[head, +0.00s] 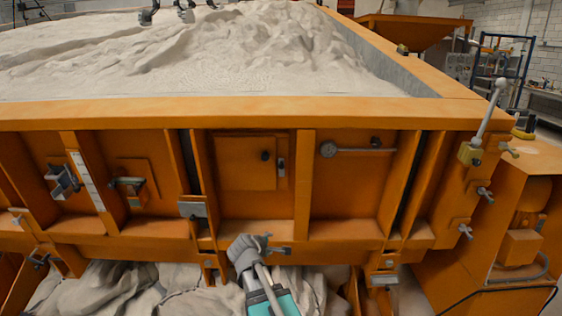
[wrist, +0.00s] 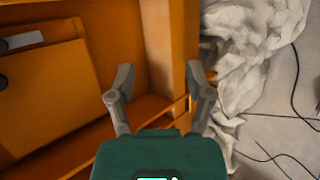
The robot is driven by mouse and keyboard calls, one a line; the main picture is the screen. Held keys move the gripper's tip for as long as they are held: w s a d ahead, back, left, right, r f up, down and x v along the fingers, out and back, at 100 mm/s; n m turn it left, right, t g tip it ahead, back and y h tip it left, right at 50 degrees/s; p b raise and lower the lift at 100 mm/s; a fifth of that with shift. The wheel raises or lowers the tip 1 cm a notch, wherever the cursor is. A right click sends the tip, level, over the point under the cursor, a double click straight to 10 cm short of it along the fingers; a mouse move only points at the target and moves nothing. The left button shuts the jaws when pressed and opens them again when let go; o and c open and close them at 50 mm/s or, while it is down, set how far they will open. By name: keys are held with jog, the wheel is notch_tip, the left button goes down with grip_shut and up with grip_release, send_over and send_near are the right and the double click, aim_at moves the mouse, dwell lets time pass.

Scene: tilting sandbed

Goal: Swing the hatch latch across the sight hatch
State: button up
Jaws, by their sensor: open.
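The sight hatch (head: 243,163) is a square orange door with a dark knob (head: 265,156) in the sandbed's front wall. The hatch latch (head: 281,167) is a small grey bar standing upright beside the hatch's right edge, not across it. In the wrist view, the hatch (wrist: 60,85) is at the left and the latch (wrist: 22,42) lies along its edge, partly cut off by the frame. My gripper (head: 250,241) is below the hatch near the wall's lower ledge. In the wrist view, my gripper (wrist: 160,80) is open and empty, apart from the latch.
A horizontal rod with a round end (head: 328,149) is on the panel to the right. Upright orange ribs (head: 305,180) flank the hatch panel. A small clamp (head: 280,250) sits on the lower ledge close to my gripper. Crumpled pale cloth (head: 180,290) lies below.

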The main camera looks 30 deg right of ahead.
jog(key=w+d+r+n+t+h+p, duration=0.2)
jog(key=w+d+r+n+t+p, duration=0.25)
jog(key=r, duration=0.45)
jog(key=n+t+p, duration=0.1)
jog(key=n+t, duration=0.2)
jog(key=n, duration=0.9)
send_near(281, 167)
jog(key=v, duration=0.3)
jog(key=shift+s, duration=0.3)
jog(key=shift+w, duration=0.15)
jog(key=x, duration=1.3)
jog(key=shift+w+d+f, duration=0.1)
jog(key=shift+w+d, duration=0.05)
jog(key=shift+w, duration=0.15)
grip_shut()
